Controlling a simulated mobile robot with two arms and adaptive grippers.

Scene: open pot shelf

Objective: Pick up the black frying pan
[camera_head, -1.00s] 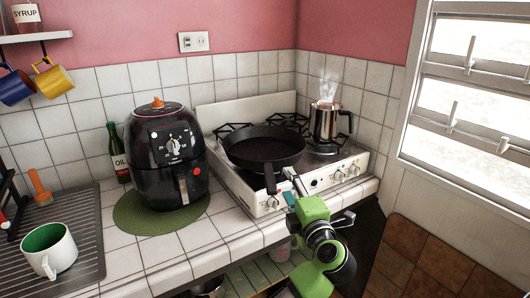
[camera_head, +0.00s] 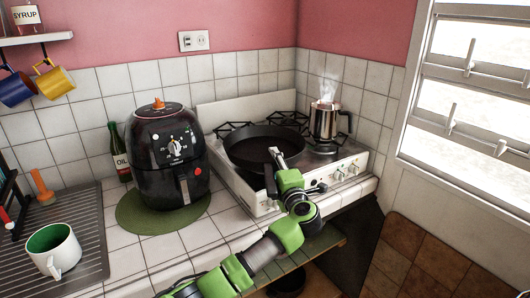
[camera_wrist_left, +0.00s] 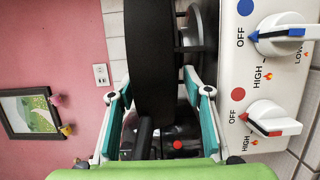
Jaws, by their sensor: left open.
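The black frying pan (camera_head: 255,147) sits flat on the front left of the stove, its handle (camera_head: 269,181) pointing toward the front edge. My left gripper (camera_head: 278,157) is at the pan's near side, by the base of the handle, partly covering it. In the left wrist view, the open fingers (camera_wrist_left: 155,80) lie on either side of the dark pan (camera_wrist_left: 152,55), with the handle (camera_wrist_left: 143,137) between them. I cannot tell whether either finger touches it. My right gripper is not in view.
A steaming metal pot (camera_head: 325,121) stands on the stove (camera_head: 232,185) behind and right of the pan. A black air fryer (camera_head: 165,155) stands close on the left, on a green mat (camera_head: 135,218). Stove knobs (camera_wrist_left: 272,118) are close beside the fingers.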

